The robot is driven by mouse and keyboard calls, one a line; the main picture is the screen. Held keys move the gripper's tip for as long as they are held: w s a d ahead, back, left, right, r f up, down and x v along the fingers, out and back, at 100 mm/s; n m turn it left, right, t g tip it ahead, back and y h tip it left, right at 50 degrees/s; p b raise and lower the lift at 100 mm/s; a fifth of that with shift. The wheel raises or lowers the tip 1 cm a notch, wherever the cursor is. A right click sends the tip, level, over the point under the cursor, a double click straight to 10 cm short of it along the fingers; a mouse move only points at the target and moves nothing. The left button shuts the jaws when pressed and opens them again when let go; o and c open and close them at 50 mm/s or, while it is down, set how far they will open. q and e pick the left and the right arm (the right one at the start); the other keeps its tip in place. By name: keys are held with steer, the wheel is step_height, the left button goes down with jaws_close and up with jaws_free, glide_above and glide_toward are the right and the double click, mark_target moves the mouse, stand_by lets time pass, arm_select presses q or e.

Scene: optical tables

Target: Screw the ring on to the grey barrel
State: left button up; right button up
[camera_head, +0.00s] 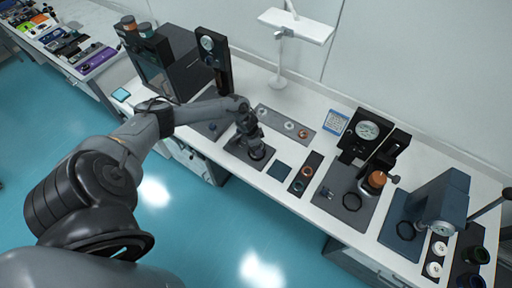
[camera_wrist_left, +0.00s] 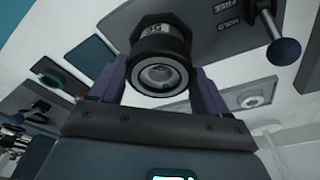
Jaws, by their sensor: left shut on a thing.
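My left gripper (camera_head: 254,146) is over a dark plate (camera_head: 237,153) at the middle of the bench. In the left wrist view its two purple fingers (camera_wrist_left: 158,88) stand on either side of a black ring (camera_wrist_left: 157,80), shut on it. The ring surrounds a glassy round face. The grey barrel (camera_wrist_left: 160,30), with a label, is directly behind the ring and in line with it. I cannot tell whether the threads are engaged. In the head view the arm and gripper mostly hide both. My right gripper does not show.
Beside the barrel is a lever with a blue knob (camera_wrist_left: 284,51), on a plate marked FREE and HOLD. A grey strip with discs (camera_head: 284,125) lies behind the gripper. A small dark tray with rings (camera_head: 304,175) and a gauge stand (camera_head: 367,131) are to the right.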

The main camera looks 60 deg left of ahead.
arm_select(q)
steer(key=shift+w+d+m+h+b, duration=0.15)
steer(key=shift+m+b, duration=0.1)
steer(key=shift+m, duration=0.3)
steer(key=shift+w+d+m+h+b, duration=0.1)
steer(key=shift+m+h+b, duration=0.1)
steer(key=shift+m, duration=0.35)
steer(key=shift+r+m, duration=0.1)
steer(key=shift+m, duration=0.3)
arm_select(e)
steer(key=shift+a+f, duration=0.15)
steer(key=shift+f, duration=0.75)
